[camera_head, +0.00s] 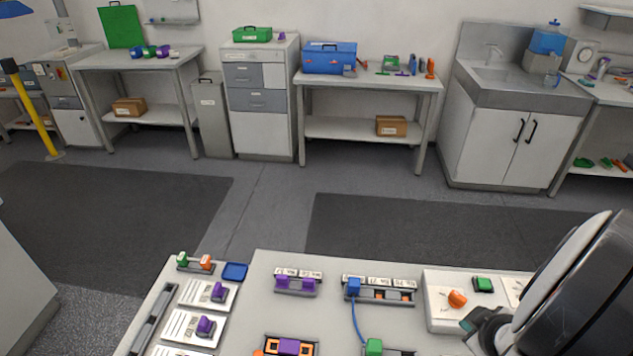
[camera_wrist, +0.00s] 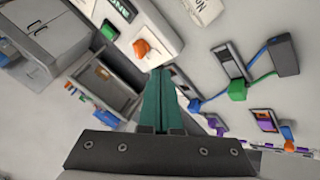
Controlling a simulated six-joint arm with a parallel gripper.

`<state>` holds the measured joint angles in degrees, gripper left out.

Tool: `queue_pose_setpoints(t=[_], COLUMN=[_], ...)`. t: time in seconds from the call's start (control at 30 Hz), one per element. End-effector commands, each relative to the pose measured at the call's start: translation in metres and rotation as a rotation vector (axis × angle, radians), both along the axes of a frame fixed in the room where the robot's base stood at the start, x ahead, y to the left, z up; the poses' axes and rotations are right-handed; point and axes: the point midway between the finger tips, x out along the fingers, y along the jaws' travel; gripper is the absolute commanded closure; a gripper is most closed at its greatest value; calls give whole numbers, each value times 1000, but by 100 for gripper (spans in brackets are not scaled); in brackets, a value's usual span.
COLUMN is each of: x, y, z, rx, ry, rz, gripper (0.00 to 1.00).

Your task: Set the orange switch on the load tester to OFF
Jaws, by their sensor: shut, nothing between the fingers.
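The orange switch (camera_head: 457,298) is a knob on the white load tester (camera_head: 440,318) at the right of the bench in the head view. In the wrist view the orange switch (camera_wrist: 143,48) lies just beyond my fingertips, on the tester's pale face (camera_wrist: 162,35). My gripper (camera_head: 470,325) is to the lower right of the switch in the head view. Its green fingers (camera_wrist: 158,72) are together in the wrist view, with nothing between them, and appear apart from the switch. The lettering around the switch is too small to read, so I cannot tell its setting.
A slotted holder with a blue block (camera_head: 353,286) and a cable leading to a green block (camera_head: 374,346) stand to the left. My dark arm fills the lower right.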

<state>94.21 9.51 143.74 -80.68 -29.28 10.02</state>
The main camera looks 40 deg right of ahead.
Motion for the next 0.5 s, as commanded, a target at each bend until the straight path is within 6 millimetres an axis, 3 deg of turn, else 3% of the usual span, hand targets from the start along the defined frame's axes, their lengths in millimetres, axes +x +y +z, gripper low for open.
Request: queue_pose_setpoints(t=[0.37, 0.5], x=[-3, 4], y=[4, -1], z=[-3, -14], rx=[7, 10], ry=[-13, -15], rz=[26, 27], gripper=[100, 100])
